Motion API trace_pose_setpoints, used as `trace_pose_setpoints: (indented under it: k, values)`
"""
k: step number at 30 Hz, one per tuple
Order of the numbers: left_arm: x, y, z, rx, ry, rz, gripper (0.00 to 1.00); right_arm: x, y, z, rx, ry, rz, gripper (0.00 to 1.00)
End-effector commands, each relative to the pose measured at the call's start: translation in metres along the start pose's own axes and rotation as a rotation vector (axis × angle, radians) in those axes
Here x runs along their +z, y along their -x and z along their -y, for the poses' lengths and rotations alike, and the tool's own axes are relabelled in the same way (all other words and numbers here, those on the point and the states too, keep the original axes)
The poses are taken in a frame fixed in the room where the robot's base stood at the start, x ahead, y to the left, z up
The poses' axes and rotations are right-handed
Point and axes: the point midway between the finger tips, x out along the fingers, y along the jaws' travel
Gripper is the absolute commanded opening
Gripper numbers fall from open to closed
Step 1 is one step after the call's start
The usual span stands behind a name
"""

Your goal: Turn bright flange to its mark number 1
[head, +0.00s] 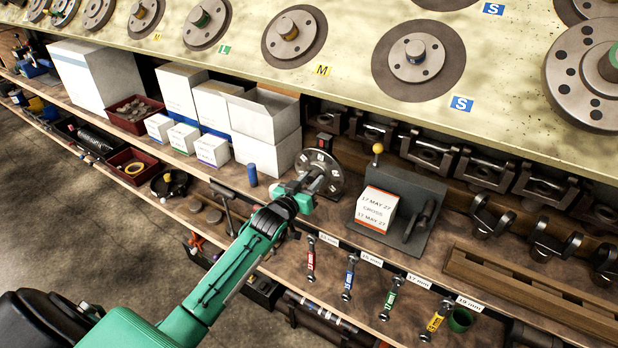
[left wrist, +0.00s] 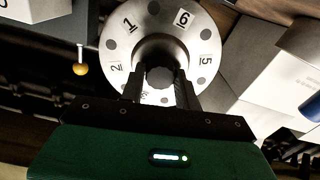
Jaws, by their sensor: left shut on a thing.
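The bright flange (head: 326,160) is a round metal disc with holes and white number labels, standing upright on the bench in the head view. In the left wrist view the flange (left wrist: 201,35) fills the top middle. Its labels 1 and 6 are at the top, 5 at the right, 2 at the left. A label at the bottom is partly hidden behind my fingers. My left gripper (head: 312,184) is shut on the flange's central hub. Its fingers (left wrist: 160,92) sit on either side of the hub in the left wrist view. My right gripper is not in view.
A dark stand with a yellow-knobbed lever (head: 377,149) and a printed date block (head: 376,209) is right of the flange. White boxes (head: 262,115) and a blue cylinder (head: 252,175) are left. Several coloured wrenches (head: 349,277) lie in front. A panel of discs (head: 418,60) is behind.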

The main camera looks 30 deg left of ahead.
Motion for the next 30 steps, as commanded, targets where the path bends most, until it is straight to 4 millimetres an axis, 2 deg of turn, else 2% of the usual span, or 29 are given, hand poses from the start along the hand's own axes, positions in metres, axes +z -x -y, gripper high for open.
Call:
trace_pose_setpoints:
  k: [15,21,30]
  values:
    - [0.000,0.000,0.001,0.000,0.444,0.001,0.00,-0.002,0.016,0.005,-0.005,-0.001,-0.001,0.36]
    - [0.000,0.000,0.001,0.000,0.552,0.000,0.00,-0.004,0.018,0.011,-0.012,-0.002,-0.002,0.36]
    - [0.001,0.000,0.002,0.000,0.623,0.000,0.00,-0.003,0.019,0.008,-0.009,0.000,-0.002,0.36]
